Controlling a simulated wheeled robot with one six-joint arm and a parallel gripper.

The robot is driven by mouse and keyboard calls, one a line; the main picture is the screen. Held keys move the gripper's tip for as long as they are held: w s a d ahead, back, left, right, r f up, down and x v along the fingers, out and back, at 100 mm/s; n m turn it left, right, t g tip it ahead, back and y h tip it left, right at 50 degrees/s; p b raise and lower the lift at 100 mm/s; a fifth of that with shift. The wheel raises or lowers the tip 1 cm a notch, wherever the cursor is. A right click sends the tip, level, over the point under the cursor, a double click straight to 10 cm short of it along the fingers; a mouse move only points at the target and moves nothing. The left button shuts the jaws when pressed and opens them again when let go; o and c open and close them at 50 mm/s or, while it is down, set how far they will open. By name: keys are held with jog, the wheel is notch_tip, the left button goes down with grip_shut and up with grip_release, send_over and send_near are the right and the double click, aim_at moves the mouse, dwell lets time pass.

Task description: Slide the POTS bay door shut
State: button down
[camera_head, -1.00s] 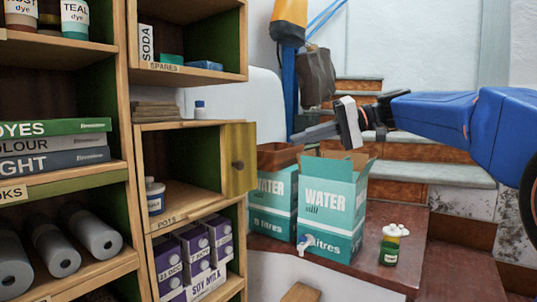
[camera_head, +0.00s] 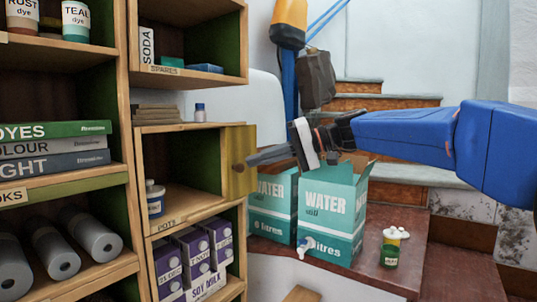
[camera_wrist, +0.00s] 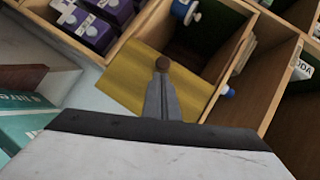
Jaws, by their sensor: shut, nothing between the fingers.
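The POTS bay (camera_head: 190,165) is a wooden compartment with a green inner wall and a POTS label on its lower edge. Its yellow-green door (camera_head: 238,140) stands at the bay's right side, leaving most of the front open. A dark round knob sits on the door, and it shows in the wrist view (camera_wrist: 162,63). My gripper (camera_head: 248,161) is shut and empty, its fingertips at the knob. In the wrist view the fingertips (camera_wrist: 161,74) meet or overlap the knob; I cannot tell whether they touch it. A white-and-blue pot (camera_head: 155,198) stands inside the bay at the left.
Two teal WATER boxes (camera_head: 330,208) stand below my gripper on a reddish step. Purple soy milk cartons (camera_head: 195,255) fill the bay below. A small bottle (camera_head: 200,112) stands on top of the POTS bay.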

aim_at(228, 168)
jog(key=shift+s+a+f, duration=0.1)
jog(key=shift+s+a, duration=0.1)
jog(key=s+a, duration=0.2)
jog(key=s, duration=0.1)
jog(key=s+a, duration=0.4)
jog(key=s, duration=0.1)
jog(key=shift+s+a, duration=0.35)
dwell(0.3)
